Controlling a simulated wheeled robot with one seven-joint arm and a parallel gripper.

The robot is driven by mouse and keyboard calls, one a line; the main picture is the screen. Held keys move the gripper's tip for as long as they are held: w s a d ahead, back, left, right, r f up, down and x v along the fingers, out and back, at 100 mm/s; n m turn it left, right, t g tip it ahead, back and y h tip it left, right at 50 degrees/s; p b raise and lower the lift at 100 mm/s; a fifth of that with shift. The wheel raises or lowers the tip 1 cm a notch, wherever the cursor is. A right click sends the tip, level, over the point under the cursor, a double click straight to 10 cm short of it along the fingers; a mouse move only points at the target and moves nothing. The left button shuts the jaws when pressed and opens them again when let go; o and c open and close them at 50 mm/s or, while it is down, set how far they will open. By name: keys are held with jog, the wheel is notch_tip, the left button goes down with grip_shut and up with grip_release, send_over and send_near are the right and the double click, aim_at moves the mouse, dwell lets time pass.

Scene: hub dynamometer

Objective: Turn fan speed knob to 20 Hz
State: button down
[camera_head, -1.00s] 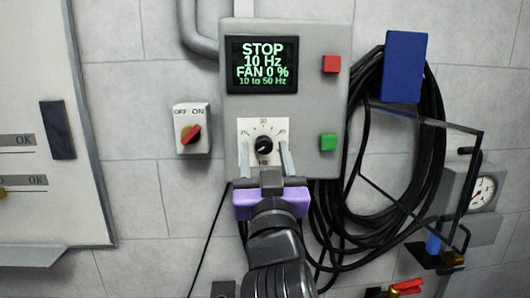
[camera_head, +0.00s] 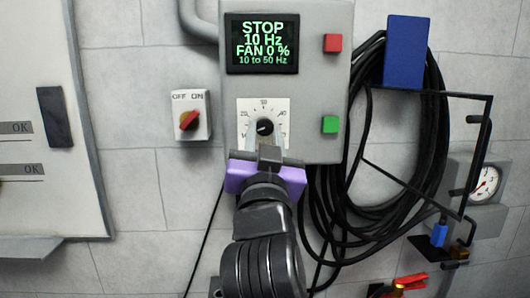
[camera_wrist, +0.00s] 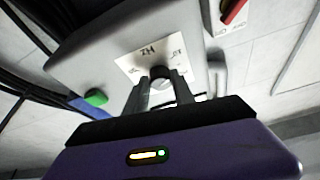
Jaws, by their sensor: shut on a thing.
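The fan speed knob (camera_head: 265,127) is a round black dial on a white scale plate (camera_head: 281,106) on the grey control box. In the wrist view the knob (camera_wrist: 160,74) sits between the two fingers of my gripper (camera_wrist: 160,88), which is shut on it. In the head view my gripper (camera_head: 265,136) reaches up from below, and its purple body hides the lower part of the plate. The display (camera_head: 263,43) reads STOP, 10 Hz, FAN 0 %, 10 to 50 Hz.
A red button (camera_head: 333,43) and a green button (camera_head: 330,124) are on the box's right side. A red-handled OFF/ON switch (camera_head: 190,120) is to the left. Black cable coils (camera_head: 437,130), a black frame (camera_head: 478,96) and a gauge (camera_head: 486,183) are to the right.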

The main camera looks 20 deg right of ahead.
jog(key=m+b, duration=0.2)
jog(key=m+g+h+b, duration=0.1)
jog(key=b, duration=0.1)
jog(key=shift+a+f+m+h+b, duration=0.2)
jog(key=shift+f+m+h+b, duration=0.1)
jog(key=shift+f+m+b, duration=0.1)
jog(key=m+b, duration=0.1)
jog(key=m+g+h+b, duration=0.1)
jog(key=m+b, duration=0.1)
jog(key=shift+w+a+r+m+b, duration=0.1)
jog(key=shift+r+m+b, duration=0.1)
jog(key=shift+m+b, duration=0.1)
jog(key=shift+r+m+g+h+b, duration=0.2)
jog(key=shift+m+g+h+b, duration=0.15)
jog(key=shift+m+g+b, duration=0.75)
jog(key=shift+r+m+g+h+b, duration=0.15)
jog(key=shift+m+g+h+b, duration=0.35)
jog(key=shift+m, duration=1.1)
jog(key=c, duration=1.1)
grip_release()
jog(key=shift+r, duration=0.1)
jog(key=shift+o, duration=0.2)
jog(key=shift+a, duration=0.1)
